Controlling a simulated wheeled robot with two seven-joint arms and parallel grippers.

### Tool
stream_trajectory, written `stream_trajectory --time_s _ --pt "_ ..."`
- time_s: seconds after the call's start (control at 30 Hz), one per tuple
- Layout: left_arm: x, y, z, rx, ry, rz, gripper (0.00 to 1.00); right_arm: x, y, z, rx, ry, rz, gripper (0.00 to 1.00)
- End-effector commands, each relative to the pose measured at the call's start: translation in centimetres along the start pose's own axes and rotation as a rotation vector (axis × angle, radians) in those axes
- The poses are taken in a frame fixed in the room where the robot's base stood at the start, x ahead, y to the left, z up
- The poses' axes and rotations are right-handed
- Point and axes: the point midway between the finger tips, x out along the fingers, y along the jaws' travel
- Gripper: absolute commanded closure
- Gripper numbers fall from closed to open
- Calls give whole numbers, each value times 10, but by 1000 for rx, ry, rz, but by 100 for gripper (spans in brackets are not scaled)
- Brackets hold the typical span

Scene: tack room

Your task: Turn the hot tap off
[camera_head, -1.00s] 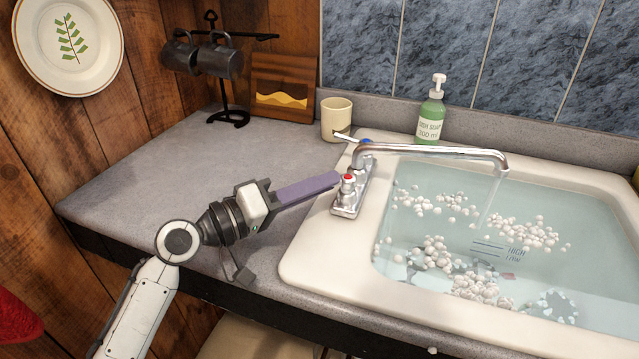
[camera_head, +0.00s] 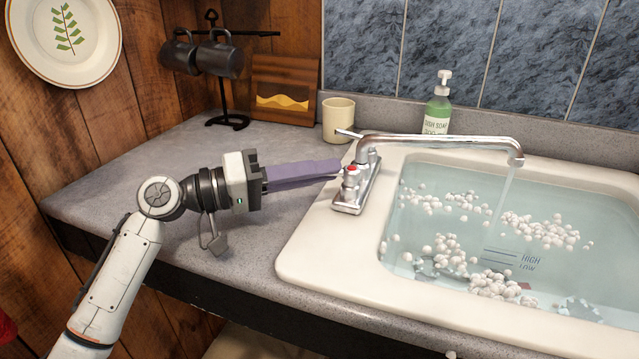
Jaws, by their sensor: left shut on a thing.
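The chrome tap (camera_head: 440,143) stands on the left rim of the white sink (camera_head: 300,262). The hot tap handle (camera_head: 351,176), with a red cap, is on the near end of its base. My left gripper (camera_head: 338,172) comes in from the left with its long purple fingers reaching the handle. The fingers are shut on its lever, which is mostly hidden by them. The other handle's lever (camera_head: 347,133) shows behind. A thin stream of water (camera_head: 507,190) falls from the spout into the basin. My right gripper is not in view.
Water with several floating white foam clumps (camera_head: 437,255) fills the sink. A cream cup (camera_head: 338,118) and a green soap bottle (camera_head: 437,113) stand behind the tap. Dark mugs hang on a rack (camera_head: 220,60) at the back left. The grey counter (camera_head: 130,180) left of the sink is mostly clear.

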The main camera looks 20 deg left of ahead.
Motion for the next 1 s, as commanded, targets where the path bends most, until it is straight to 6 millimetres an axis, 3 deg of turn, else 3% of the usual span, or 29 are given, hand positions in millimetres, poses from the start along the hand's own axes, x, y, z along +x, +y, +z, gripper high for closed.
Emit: stream_trajectory --time_s 0.2,0.23,0.33,0.73,1.0 --pt "0 0 1 -2 -3 -3 100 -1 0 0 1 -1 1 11" --pt "0 0 1 -2 -3 -3 88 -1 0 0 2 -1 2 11" --pt "0 0 1 -1 -2 -3 71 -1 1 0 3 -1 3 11" --pt "-7 -2 1 -2 0 -3 71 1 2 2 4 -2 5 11" --pt "-57 -3 2 1 -1 -6 71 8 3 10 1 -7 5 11"
